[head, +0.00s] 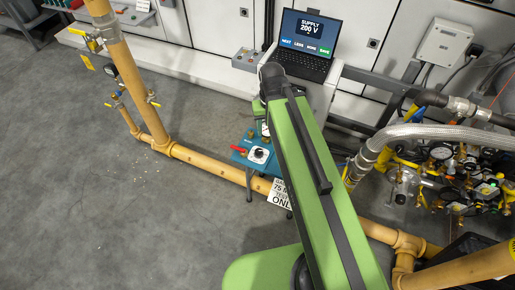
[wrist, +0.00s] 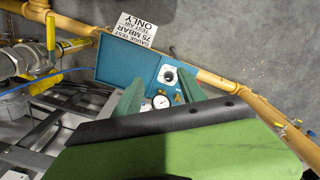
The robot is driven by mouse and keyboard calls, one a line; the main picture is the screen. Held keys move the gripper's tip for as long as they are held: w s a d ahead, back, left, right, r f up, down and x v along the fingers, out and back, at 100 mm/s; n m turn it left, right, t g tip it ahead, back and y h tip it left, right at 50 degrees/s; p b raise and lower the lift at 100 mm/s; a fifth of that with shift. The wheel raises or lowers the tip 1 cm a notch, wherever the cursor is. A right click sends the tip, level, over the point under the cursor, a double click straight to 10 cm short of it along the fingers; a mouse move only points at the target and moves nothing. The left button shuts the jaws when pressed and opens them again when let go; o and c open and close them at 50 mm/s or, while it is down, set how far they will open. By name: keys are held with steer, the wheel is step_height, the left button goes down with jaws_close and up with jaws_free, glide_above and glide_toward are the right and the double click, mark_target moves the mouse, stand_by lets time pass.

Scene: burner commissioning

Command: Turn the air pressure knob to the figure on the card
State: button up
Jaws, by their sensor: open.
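The card (wrist: 141,32) is white with black print reading "GAUGE TEST 75 MBAR ONLY". It hangs at the yellow pipe beside a teal case, and shows partly in the head view (head: 280,194). The air pressure knob (wrist: 168,76) is black on a white dial in the teal panel; the head view also shows it (head: 259,155). Its setting is too small to read. A round white gauge (wrist: 161,101) sits near it. My gripper (wrist: 160,84) is open, its two green fingers apart on either side of the panel. Contact with the knob cannot be told. My arm hides the gripper in the head view.
A red lever (head: 239,149) sits left of the knob. Brass valves and gauges crowd a rig (head: 460,180) at right. A laptop (head: 305,48) showing "SUPPLY 200 V" stands behind.

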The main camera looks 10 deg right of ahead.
steer(key=shift+o, duration=0.3)
steer(key=w+f+m+b, duration=0.3)
steer(key=w+f+b, duration=0.3)
steer(key=f, duration=0.2)
steer(key=shift+a+m+b, duration=0.3)
steer(key=shift+a+b, duration=0.05)
steer(key=shift+b, duration=0.05)
steer(key=m+b, duration=0.7)
steer(key=b, duration=0.2)
glide_above(259, 151)
step_height(259, 151, down, 9)
steer(key=m, duration=0.1)
step_height(259, 151, down, 17)
steer(key=b, duration=1.7)
steer(key=shift+w, duration=0.15)
steer(key=shift+r, duration=0.15)
steer(key=shift+c, duration=0.3)
